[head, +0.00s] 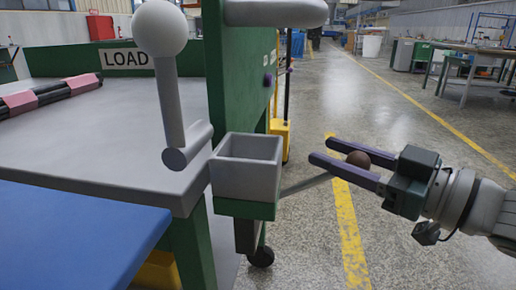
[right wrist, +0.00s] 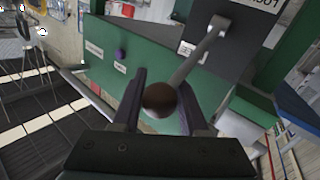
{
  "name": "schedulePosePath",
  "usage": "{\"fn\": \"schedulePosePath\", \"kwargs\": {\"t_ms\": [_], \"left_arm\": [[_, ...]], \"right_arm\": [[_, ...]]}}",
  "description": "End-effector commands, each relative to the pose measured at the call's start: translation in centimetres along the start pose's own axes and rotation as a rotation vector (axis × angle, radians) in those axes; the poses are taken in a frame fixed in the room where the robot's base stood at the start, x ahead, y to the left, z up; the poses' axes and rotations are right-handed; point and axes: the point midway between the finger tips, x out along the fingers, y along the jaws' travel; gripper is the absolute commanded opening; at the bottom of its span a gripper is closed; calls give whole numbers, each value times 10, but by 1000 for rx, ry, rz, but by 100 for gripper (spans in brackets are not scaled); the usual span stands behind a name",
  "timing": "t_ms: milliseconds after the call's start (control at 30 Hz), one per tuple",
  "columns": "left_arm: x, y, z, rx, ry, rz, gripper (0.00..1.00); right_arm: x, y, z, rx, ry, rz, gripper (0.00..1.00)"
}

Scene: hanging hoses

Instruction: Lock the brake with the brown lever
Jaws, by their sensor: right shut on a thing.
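The brown lever is a thin grey rod (head: 306,185) with a round brown knob (head: 358,159). The rod slants up to the right from beneath a grey box on the green cart. My right gripper (head: 321,150) comes in from the right, with its two dark purple fingers on either side of the knob, and is shut on the lever. In the right wrist view, the brown knob (right wrist: 160,99) sits between the fingers, and the rod runs up to a grey pivot on a dark plate. My left gripper is not in view.
The grey box (head: 246,165) sits on the green cart's side (head: 237,70). A large grey ball-topped handle (head: 160,30) stands at the left, before a LOAD sign (head: 126,57). A blue surface (head: 70,240) is at lower left. Open floor lies to the right.

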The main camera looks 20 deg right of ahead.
Motion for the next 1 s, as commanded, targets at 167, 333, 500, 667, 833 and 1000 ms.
{"fn": "schedulePosePath", "kwargs": {"t_ms": [167, 333, 500, 667, 833, 1000], "left_arm": [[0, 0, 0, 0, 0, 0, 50], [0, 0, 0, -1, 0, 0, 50], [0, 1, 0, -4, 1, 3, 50], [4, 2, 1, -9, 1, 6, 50], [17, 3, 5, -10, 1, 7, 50], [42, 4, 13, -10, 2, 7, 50]], "right_arm": [[0, 1, 2, -6, -5, 2, 0], [0, 1, 2, -7, -6, 2, 0], [0, 1, 2, -7, -6, 2, 0], [-1, 1, 5, -1, 0, 5, 0], [-4, 1, 14, 27, 40, 13, 0], [-10, 2, 29, 85, 123, 30, 0]]}}
